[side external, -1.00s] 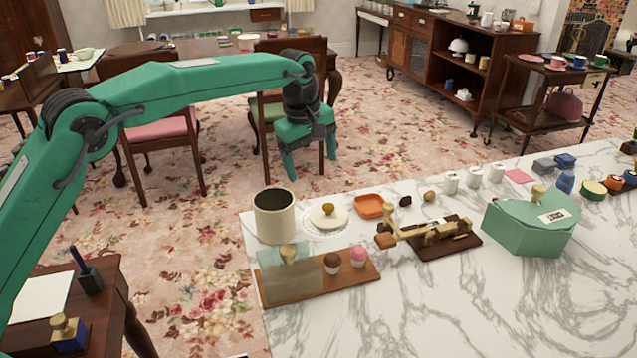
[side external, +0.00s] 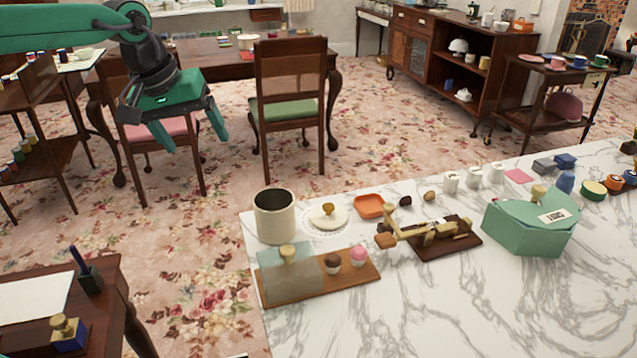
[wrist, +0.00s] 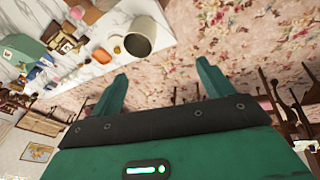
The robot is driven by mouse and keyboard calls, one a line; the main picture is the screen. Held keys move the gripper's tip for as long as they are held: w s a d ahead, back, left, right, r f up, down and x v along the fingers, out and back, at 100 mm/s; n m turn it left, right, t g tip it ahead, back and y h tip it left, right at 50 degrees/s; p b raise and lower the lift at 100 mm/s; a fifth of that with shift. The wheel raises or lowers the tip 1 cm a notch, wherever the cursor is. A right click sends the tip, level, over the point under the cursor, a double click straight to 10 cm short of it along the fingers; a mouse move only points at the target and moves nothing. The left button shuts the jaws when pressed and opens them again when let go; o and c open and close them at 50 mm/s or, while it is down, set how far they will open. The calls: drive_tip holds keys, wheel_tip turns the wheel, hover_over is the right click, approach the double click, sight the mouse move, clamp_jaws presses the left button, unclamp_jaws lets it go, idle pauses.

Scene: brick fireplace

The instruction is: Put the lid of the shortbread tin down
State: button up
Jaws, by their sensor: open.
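An open cream tin (side external: 274,222) with a dark rim stands upright at the left back corner of the marble counter. It is also in the wrist view (wrist: 139,47). A round cream lid (side external: 322,222) with a brown knob lies beside it on a lacy white mat (side external: 346,226); it looks small in the wrist view (wrist: 117,46). I cannot read which container is the shortbread tin. My gripper (side external: 192,142) is open and empty, above the floor near the chairs, well left of the counter and apart from tin and lid. Its spread fingers also show in the wrist view (wrist: 162,74).
A wooden board (side external: 362,277) with a clear cover (side external: 290,276) and two small cakes lies in front of the tin. The counter's front right is clear.

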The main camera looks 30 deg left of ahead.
drive_tip(key=s+a+f+m, duration=0.2)
drive_tip(key=s+a+f, duration=0.1)
drive_tip(key=s, duration=0.7)
drive_tip(key=s+a+f+m+t, duration=0.1)
drive_tip(key=s+a+f+m, duration=0.2)
drive_tip(key=s, duration=0.6)
drive_tip(key=shift+s+f+m+t+y, duration=0.3)
drive_tip(key=shift+s+f, duration=0.1)
drive_tip(key=shift+f, duration=0.1)
